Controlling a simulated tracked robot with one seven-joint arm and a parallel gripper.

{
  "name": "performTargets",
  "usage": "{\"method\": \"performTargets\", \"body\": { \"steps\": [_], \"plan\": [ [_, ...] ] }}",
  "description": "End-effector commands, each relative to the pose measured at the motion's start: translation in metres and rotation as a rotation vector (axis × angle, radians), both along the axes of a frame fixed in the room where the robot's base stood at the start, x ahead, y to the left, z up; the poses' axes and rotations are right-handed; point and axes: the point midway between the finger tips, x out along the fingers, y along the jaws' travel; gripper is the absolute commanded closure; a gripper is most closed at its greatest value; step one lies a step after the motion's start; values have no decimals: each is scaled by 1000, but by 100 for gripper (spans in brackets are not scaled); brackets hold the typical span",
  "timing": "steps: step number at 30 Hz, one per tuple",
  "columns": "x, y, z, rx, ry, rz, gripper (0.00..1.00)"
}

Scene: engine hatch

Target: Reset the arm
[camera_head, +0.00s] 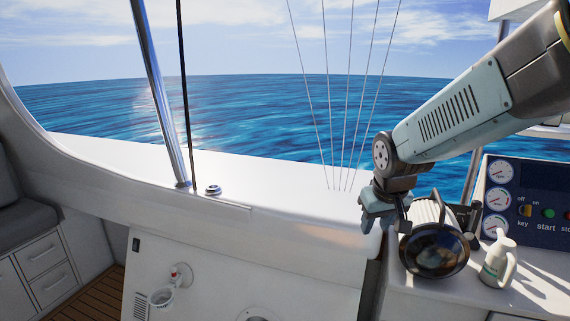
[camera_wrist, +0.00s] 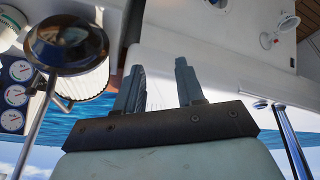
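My arm reaches in from the upper right in the head view. My gripper (camera_head: 384,220) points down at the right end of the white ledge (camera_head: 290,205), just left of a dark round glossy thing. In the wrist view, which looks upside down, the two fingers of my gripper (camera_wrist: 160,85) stand apart with nothing between them. Whether the fingertips touch the ledge cannot be told.
The dark round thing (camera_head: 435,250) has a white ribbed cylinder (camera_wrist: 90,80) behind it. A white jug (camera_head: 495,265) stands on the right counter before the gauge panel (camera_head: 535,205). A metal pole (camera_head: 160,90) rises at left. Open air lies above the ledge.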

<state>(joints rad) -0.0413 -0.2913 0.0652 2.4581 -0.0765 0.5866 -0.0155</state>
Motion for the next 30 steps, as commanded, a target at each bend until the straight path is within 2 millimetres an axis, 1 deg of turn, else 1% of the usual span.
{"method": "performTargets", "body": {
  "steps": [1, 3, 9, 12, 15, 18, 23, 30],
  "plan": [
    [-9, -4, 11, 4, -15, -14, 62],
    [-23, -8, 24, 11, -26, -34, 62],
    [-63, -19, 55, 38, -56, -88, 62],
    [-84, -23, 68, 54, -73, -110, 62],
    [-103, -26, 78, 71, -85, -131, 62],
    [-118, -29, 84, 84, -93, -145, 62],
    [-132, -31, 89, 94, -99, -155, 62],
    [-134, -31, 89, 96, -100, -157, 62]
  ]
}}
